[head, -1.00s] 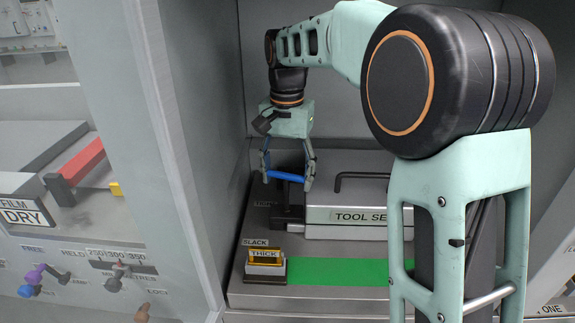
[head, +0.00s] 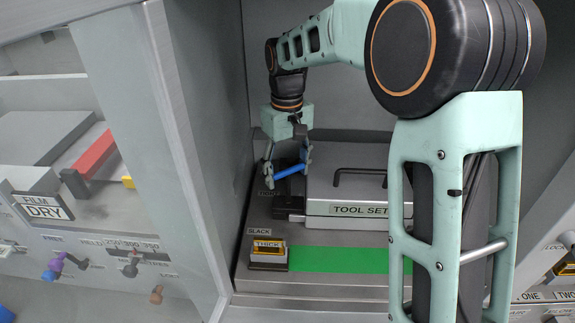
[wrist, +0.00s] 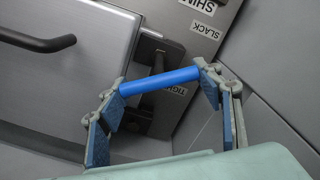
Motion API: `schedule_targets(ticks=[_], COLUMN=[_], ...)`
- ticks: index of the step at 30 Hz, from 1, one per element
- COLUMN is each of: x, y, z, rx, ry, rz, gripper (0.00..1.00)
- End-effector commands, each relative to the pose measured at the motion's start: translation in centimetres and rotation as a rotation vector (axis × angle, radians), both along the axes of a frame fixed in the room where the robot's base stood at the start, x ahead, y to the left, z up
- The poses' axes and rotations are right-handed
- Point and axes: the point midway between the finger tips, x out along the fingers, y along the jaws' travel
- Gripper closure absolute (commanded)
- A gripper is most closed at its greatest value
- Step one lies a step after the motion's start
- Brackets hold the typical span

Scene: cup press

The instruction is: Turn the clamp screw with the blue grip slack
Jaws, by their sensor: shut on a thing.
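In the wrist view the blue grip (wrist: 160,79) spans between my fingertips, over a dark clamp body (wrist: 153,60). My gripper (head: 289,168) is shut on the blue grip, one finger at each end. A SLACK label (head: 259,231) stands in front of the clamp. In the wrist view a SLACK label (wrist: 205,30) and a partly hidden TIGHT label (wrist: 172,90) lie beside the clamp.
The box has a dark bar handle (head: 360,174). A grey wall (head: 190,150) stands close left of my gripper. A side panel with knobs (head: 130,266) is further left.

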Motion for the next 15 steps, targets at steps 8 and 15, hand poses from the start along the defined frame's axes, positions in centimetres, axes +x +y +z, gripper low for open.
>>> schedule_targets(ticks=[8, 15], x=[-0.02, -0.01], y=[0.07, 0.12], z=[0.11, 0.06], rx=[0.001, 0.001], ry=[-0.001, -0.002], rz=[0.118, 0.154], gripper=[0.64, 0.64])
